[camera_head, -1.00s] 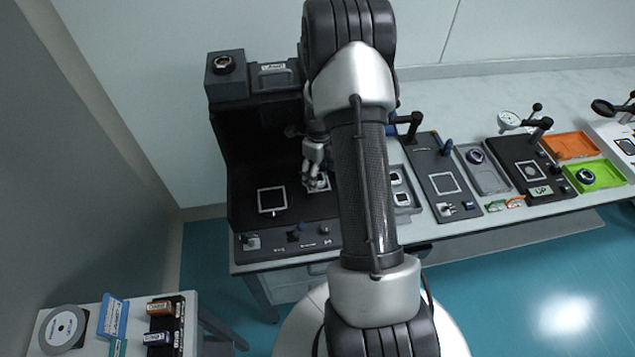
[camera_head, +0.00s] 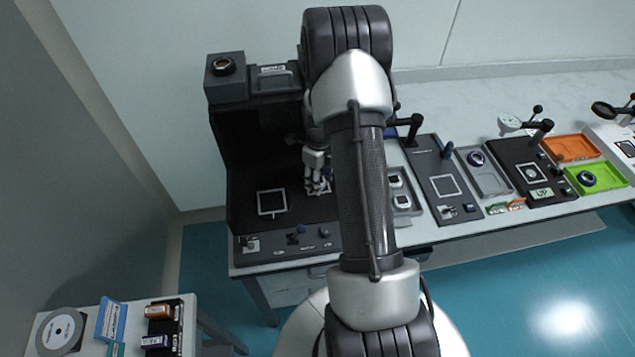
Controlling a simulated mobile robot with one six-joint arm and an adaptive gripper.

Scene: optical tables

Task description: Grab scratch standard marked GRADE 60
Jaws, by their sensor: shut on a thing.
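My gripper (camera_head: 317,187) is small in the head view, pointing down at the right part of the dark bench station (camera_head: 240,205). It is shut on a small piece, which I take for the scratch standard; the fingers hide most of it and I cannot read a GRADE 60 mark. The piece is over or at a white-outlined square beneath the fingers; I cannot tell whether it touches the surface. A second white-outlined square (camera_head: 272,202) lies to the left and looks empty.
My arm hides the station's right edge. A grey tray (camera_head: 407,208) with small square pieces stands right of the arm, then a dark plate (camera_head: 436,165), an orange tray (camera_head: 568,147) and a green tray (camera_head: 607,178). A side table at lower left holds small labelled blocks (camera_head: 157,311).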

